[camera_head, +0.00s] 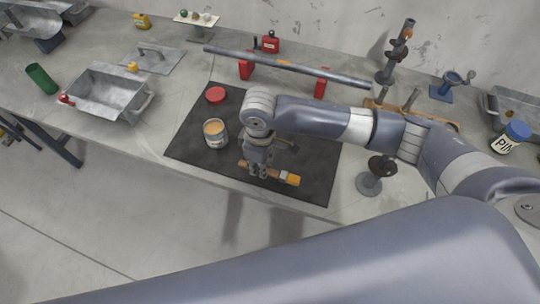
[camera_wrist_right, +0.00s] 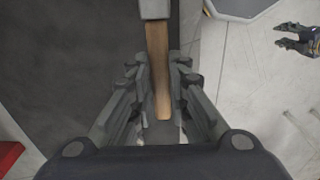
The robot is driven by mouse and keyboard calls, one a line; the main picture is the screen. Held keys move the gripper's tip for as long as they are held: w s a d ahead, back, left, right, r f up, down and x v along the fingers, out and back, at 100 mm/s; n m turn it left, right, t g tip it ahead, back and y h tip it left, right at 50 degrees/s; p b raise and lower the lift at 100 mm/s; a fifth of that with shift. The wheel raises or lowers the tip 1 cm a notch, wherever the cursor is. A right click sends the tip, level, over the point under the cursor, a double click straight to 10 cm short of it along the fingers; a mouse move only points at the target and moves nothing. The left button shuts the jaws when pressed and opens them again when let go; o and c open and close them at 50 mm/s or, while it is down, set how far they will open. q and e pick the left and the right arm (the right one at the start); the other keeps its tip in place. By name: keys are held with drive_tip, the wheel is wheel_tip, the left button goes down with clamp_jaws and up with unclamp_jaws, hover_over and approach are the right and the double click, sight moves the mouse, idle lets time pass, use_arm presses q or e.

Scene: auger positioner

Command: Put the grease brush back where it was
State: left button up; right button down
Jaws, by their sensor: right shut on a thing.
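The grease brush (camera_head: 293,180) has a wooden handle, a grey ferrule and an orange-yellow bristle end. It lies level near the front edge of the dark mat (camera_head: 190,148); I cannot tell whether it touches the mat. My right gripper (camera_head: 258,170) points down and is shut on its handle. In the right wrist view the handle (camera_wrist_right: 157,75) runs between the fingers (camera_wrist_right: 158,95), with the ferrule (camera_wrist_right: 155,8) at the top edge. An open tin (camera_head: 215,133) stands on the mat left of the gripper. My left gripper (camera_wrist_right: 297,40) shows only small at the right wrist view's edge.
A red lid (camera_head: 215,95) lies on the mat's back left. A long metal bar (camera_head: 290,67) rests on red supports behind it. A metal trough (camera_head: 105,93) stands left, a dark spool stand (camera_head: 370,178) right, and a wooden rack (camera_head: 425,115) with upright handles back right.

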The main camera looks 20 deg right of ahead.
drive_tip(key=w+d, duration=0.2)
drive_tip(key=shift+w+d+p, duration=0.25)
drive_tip(key=shift+d+p, duration=0.05)
drive_tip(key=shift+p, duration=0.05)
drive_tip(key=shift+w+d+f, duration=0.25)
drive_tip(key=shift+w+d, duration=0.1)
wheel_tip(320, 180, down, 3)
drive_tip(key=shift+p, duration=0.75)
drive_tip(key=shift+f, duration=0.2)
drive_tip(key=c, duration=1.5)
unclamp_jaws()
drive_tip(key=shift+f, duration=0.1)
drive_tip(key=shift+c, duration=0.2)
